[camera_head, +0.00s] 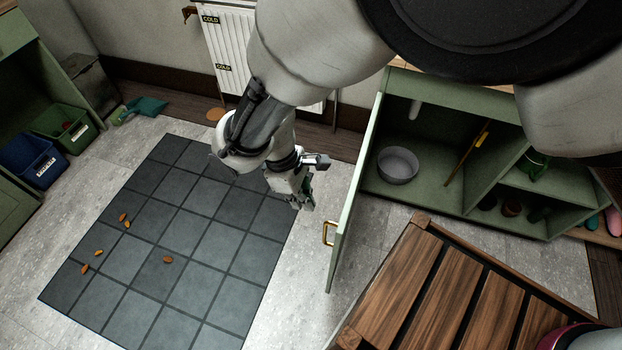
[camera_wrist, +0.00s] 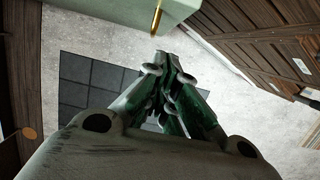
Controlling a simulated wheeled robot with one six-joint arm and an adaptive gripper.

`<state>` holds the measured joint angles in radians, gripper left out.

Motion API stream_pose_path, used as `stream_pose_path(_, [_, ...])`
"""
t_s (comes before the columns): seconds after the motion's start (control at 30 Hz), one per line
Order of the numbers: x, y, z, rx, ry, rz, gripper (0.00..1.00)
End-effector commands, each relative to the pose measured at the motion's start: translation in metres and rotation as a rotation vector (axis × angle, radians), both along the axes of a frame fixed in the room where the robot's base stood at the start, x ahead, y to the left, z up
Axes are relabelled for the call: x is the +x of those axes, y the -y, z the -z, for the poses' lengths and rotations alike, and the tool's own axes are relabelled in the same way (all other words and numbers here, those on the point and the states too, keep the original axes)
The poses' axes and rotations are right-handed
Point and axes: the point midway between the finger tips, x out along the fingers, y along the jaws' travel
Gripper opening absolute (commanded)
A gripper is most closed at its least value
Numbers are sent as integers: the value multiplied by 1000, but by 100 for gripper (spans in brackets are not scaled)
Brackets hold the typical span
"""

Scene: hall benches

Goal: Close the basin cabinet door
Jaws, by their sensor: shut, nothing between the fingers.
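The green basin cabinet (camera_head: 449,207) stands at the right in the head view, its front open. Its door (camera_head: 352,190) stands swung out into the room, seen nearly edge-on, with a brass handle (camera_head: 327,233) on its left face. In the wrist view the door (camera_wrist: 114,22) shows at the top, with the handle (camera_wrist: 157,17) hanging near its edge. My gripper (camera_head: 306,203) is shut and empty, left of the door and apart from it in the head view. Its closed fingers show in the wrist view (camera_wrist: 172,62).
A slatted wooden bench (camera_head: 398,284) stands close in front of the cabinet, right of the door. A grey bowl (camera_head: 398,164) sits inside the cabinet. A dark tiled mat (camera_head: 170,240) with several leaves covers the left floor. A white radiator (camera_head: 228,48) is at the back.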

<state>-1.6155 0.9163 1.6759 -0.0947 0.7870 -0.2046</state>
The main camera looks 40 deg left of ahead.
Motion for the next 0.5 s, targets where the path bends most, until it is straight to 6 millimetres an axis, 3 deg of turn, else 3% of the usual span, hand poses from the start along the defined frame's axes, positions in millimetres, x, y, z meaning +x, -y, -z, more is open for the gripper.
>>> stream_pose_path(0.23, [4,14,53,-3,0,2,0])
stream_pose_path(0.5, [16,45,52,-1,0,2,0])
